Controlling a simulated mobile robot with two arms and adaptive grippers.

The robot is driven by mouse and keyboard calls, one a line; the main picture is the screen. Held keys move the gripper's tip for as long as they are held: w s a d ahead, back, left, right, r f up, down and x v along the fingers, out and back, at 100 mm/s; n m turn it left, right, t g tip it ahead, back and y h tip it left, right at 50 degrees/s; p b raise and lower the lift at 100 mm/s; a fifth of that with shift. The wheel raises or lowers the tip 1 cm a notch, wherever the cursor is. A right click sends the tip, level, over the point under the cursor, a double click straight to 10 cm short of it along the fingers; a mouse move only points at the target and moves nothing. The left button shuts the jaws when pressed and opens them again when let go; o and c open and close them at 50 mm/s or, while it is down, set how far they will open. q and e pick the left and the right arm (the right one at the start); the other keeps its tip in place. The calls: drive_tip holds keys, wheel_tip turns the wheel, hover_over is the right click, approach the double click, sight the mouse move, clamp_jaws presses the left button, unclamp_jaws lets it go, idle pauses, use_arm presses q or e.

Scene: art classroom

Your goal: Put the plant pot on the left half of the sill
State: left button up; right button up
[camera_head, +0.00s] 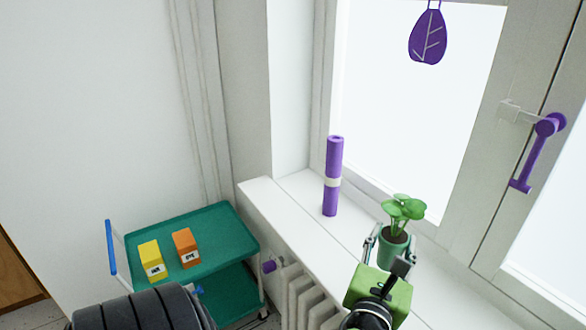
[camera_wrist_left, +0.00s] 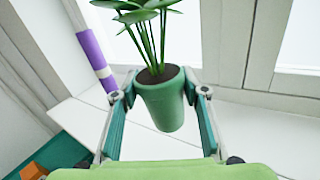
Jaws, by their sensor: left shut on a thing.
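The green plant pot (camera_head: 394,252) with a leafy plant is held at the window, over or on the white sill (camera_head: 297,234). My left gripper (camera_head: 383,238) is shut on the pot, one finger on each side. In the left wrist view the pot (camera_wrist_left: 161,104) is upright between the fingers of the left gripper (camera_wrist_left: 158,93). I cannot tell whether its base touches the sill. My right gripper is not in view.
A purple roll (camera_head: 333,178) with a pale band stands upright on the sill, left of the pot. A purple window handle (camera_head: 541,150) and a hanging purple leaf (camera_head: 428,37) are nearby. A green trolley (camera_head: 215,225) carries yellow (camera_head: 150,260) and orange boxes (camera_head: 186,247).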

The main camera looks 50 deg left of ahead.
use_arm(q)
drive_tip(key=shift+w+a+r, duration=0.1)
drive_tip(key=shift+a+r, duration=0.05)
drive_tip(key=shift+a, duration=0.05)
drive_tip(key=shift+w+a, duration=0.15)
drive_tip(key=shift+w, duration=0.15)
drive_tip(key=w+a+f, duration=0.3)
drive_tip(key=f, duration=0.1)
drive_tip(key=w+a+f, duration=0.3)
drive_tip(key=f, duration=0.1)
drive_tip(key=w+a+f+b, duration=0.1)
drive_tip(key=w+a+f, duration=0.2)
drive_tip(key=f, duration=0.2)
drive_tip(key=shift+w+a, duration=0.1)
drive_tip(key=shift+w, duration=0.05)
drive_tip(key=shift+r, duration=0.15)
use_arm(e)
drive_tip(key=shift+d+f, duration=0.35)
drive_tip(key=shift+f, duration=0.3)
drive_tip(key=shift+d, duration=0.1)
